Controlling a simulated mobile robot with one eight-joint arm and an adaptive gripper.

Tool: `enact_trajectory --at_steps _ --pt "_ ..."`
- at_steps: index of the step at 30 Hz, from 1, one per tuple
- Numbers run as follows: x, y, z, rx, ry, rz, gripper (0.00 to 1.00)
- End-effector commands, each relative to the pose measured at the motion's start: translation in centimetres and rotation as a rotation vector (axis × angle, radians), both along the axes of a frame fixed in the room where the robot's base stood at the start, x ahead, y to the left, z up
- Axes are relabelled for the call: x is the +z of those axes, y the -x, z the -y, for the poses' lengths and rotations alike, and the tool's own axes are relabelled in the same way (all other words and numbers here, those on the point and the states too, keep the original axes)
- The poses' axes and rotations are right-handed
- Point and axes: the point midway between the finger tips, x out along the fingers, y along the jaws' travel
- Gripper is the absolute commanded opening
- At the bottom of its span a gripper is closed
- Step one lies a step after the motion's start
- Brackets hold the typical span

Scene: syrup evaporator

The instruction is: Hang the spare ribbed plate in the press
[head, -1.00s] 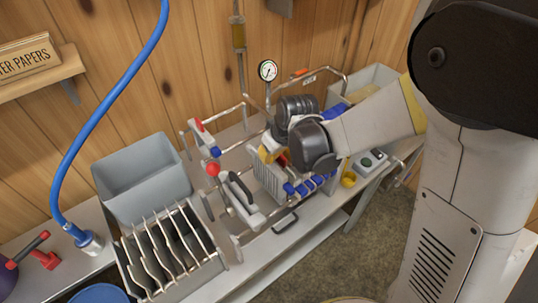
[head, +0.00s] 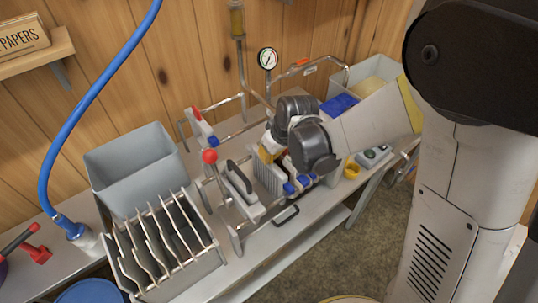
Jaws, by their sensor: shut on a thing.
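The press (head: 237,228) stands on the bench in the middle, a frame of metal rails with a red-knobbed lever (head: 210,156) and a grey end plate with a black handle (head: 239,178). Pale ribbed plates (head: 268,180) with blue end pieces (head: 304,181) are between its rails. My gripper (head: 268,155) is over these plates, mostly hidden by my dark wrist joints. It is shut on a ribbed plate, low at the rails. I cannot tell whether that plate's ends rest on the rails.
A slotted rack with wavy dividers (head: 170,245) and an empty grey bin (head: 130,165) stand left of the press. A pressure gauge (head: 267,58) rises behind it. A yellow cup (head: 351,169) and control box (head: 373,157) are at right. A blue hose (head: 85,115) hangs at left.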

Motion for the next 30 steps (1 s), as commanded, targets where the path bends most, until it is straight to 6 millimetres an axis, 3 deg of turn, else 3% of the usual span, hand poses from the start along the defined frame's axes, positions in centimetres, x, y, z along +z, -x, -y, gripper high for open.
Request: enact_trajectory --at_steps 11,12,13,14,20,22,30 --pt "-0.67 -0.02 -0.01 0.0 -0.001 0.001 0.0" --pt "-0.67 -0.03 -0.01 0.0 -0.001 0.001 0.19" --pt "-0.67 -0.03 -0.01 0.0 -0.001 0.001 0.28" --pt "-0.67 -0.03 -0.01 0.0 -0.001 0.001 0.31" --pt "-0.69 -0.01 -0.01 0.0 0.0 0.0 0.31" --pt "-0.74 0.0 0.0 0.0 0.0 0.0 0.47" --pt "-0.68 0.01 0.01 0.0 0.0 0.0 0.47"
